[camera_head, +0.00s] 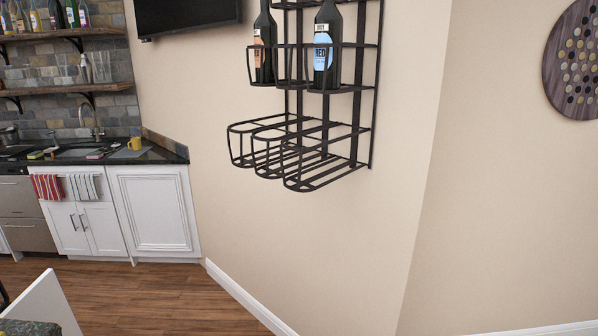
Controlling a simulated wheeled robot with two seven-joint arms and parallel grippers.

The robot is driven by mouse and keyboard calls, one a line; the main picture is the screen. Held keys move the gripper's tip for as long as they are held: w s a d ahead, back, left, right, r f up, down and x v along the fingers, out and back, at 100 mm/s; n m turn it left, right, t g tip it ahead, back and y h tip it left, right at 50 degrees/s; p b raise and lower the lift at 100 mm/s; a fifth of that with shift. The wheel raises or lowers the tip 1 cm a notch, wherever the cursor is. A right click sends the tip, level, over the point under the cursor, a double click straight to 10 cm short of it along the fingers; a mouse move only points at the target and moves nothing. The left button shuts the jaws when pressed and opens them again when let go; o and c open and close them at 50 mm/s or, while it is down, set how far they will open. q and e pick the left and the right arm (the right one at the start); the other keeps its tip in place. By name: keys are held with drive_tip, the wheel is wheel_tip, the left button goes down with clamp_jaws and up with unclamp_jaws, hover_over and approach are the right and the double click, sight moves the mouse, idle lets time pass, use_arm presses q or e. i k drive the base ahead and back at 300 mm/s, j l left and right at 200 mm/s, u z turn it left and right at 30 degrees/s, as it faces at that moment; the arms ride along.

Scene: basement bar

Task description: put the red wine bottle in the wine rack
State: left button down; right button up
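A black metal wire wine rack (327,183) is fixed to the beige wall, right of centre. Its lower tier has several empty wire cradles that stick out from the wall. In its upper tier stand two dark bottles. One upright bottle (263,60) has an orange-brown label. The other upright bottle (327,60) has a light blue label that seems to read "RED". The tops of the rack and of the bottles are cut off by the picture edge. Neither of my grippers shows in this view.
A dark counter (150,152) with a sink and white cabinets (152,212) stands at the left, with bottle shelves (62,37) above. Wooden floor (150,300) below the rack is clear.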

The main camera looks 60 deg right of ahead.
sight(274, 171)
drive_tip(key=z, duration=1.55)
drive_tip(key=i+z, duration=0.25)
drive_tip(key=i, duration=0.25)
drive_tip(key=i+j+z, duration=0.25)
drive_tip(key=i, duration=0.2)
